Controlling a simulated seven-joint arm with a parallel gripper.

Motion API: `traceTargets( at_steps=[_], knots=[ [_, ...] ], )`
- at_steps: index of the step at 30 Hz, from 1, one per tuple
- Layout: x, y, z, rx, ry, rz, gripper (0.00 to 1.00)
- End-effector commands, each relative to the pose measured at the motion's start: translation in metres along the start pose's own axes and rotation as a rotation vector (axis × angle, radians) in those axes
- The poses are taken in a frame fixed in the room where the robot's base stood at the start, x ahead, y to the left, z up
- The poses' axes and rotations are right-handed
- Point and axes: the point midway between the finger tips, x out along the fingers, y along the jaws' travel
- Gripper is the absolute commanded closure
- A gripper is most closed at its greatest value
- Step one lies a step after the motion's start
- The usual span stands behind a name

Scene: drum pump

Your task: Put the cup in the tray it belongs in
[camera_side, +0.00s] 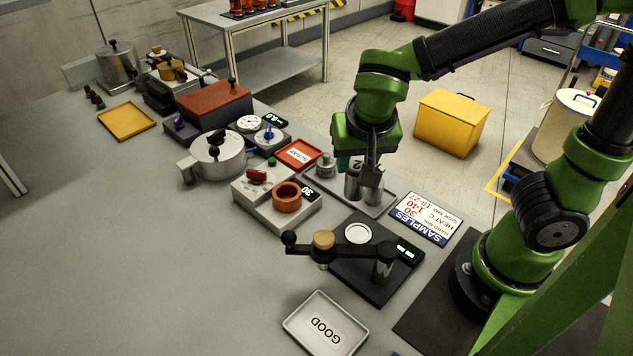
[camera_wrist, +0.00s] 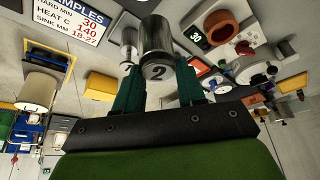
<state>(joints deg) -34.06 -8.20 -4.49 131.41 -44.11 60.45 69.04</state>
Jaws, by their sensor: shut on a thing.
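A grey metal cup marked 2 (camera_side: 352,187) is between the fingers of my gripper (camera_side: 362,172), which is shut on it. In the wrist view the cup (camera_wrist: 157,45) is held between dark green fingers (camera_wrist: 158,85), its numbered end facing the camera. It is low at the grey sample tray (camera_side: 379,207); I cannot tell whether it touches the tray. A second cup (camera_side: 326,164), marked 1 in the wrist view (camera_wrist: 130,48), stands beside it. A white tray marked GOOD (camera_side: 300,331) is at the front. A red lettered tray (camera_side: 310,147) and a plain yellow tray (camera_side: 111,116) lie farther back.
A black plate (camera_side: 358,279) with a pivoting arm and knob stands between the sample tray and the GOOD tray. A heater showing 30 (camera_side: 262,213) is left of the sample tray, with a pot (camera_side: 217,157) behind. A SAMPLES sign (camera_side: 425,220) lies right. The left bench is clear.

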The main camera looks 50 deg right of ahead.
Motion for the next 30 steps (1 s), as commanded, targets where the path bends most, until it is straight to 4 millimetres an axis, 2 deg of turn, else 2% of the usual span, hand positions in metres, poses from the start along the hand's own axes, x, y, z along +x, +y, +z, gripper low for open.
traceTargets(
  at_steps=[5, 9, 13, 18, 24, 30],
  knots=[
    [0.016, -0.035, -0.050, 0.107, 0.001, 0.049, 0.98],
    [0.042, -0.060, -0.098, 0.206, 0.000, 0.091, 0.98],
    [0.073, -0.074, -0.143, 0.291, 0.001, 0.127, 0.98],
    [0.115, -0.079, -0.190, 0.382, 0.000, 0.163, 0.98],
    [0.145, -0.076, -0.219, 0.439, 0.001, 0.184, 0.98],
    [0.156, -0.075, -0.224, 0.452, 0.001, 0.189, 0.98]
  ],
)
